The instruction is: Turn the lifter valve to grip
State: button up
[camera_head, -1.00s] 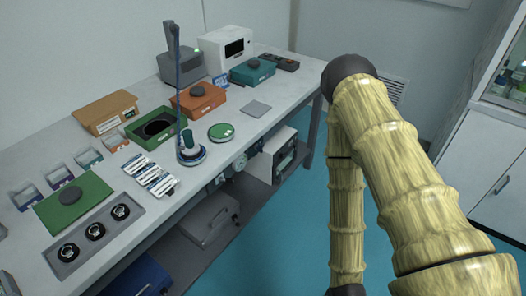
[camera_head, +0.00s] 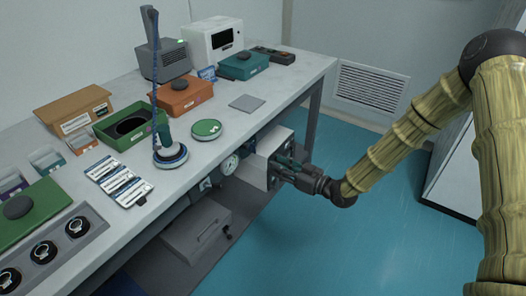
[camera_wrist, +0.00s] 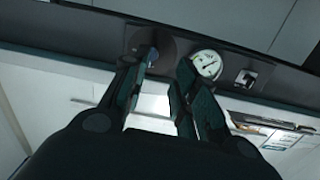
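In the wrist view, a small knob (camera_wrist: 152,55) on a dark round plate sits on the front rail, left of the round gauge. I take it for the lifter valve; its setting is too small to read. My gripper (camera_wrist: 162,68) points at the rail, fingers apart, the knob lying just beyond the left fingertip. I cannot tell if they touch. In the head view my gripper (camera_head: 282,166) is in front of the table edge by the white box, and the valve is not clear. The hand lifter (camera_head: 170,150), with a blue rim and hose, stands on the table.
A dial gauge (camera_head: 229,165) and a small switch (camera_wrist: 246,78) are on the same rail. A white box (camera_head: 262,160) hangs under the tabletop by my gripper. Coloured bins and a green disc (camera_head: 207,129) are on the table. The blue floor is open on the right.

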aim_at(253, 148)
jog(key=w+a+r, duration=0.2)
jog(key=w+a, duration=0.5)
jog(key=a, duration=0.1)
jog(key=shift+w+n+y+p, duration=0.4)
jog(key=shift+p, duration=0.05)
jog(key=shift+c, duration=0.4)
grip_shut()
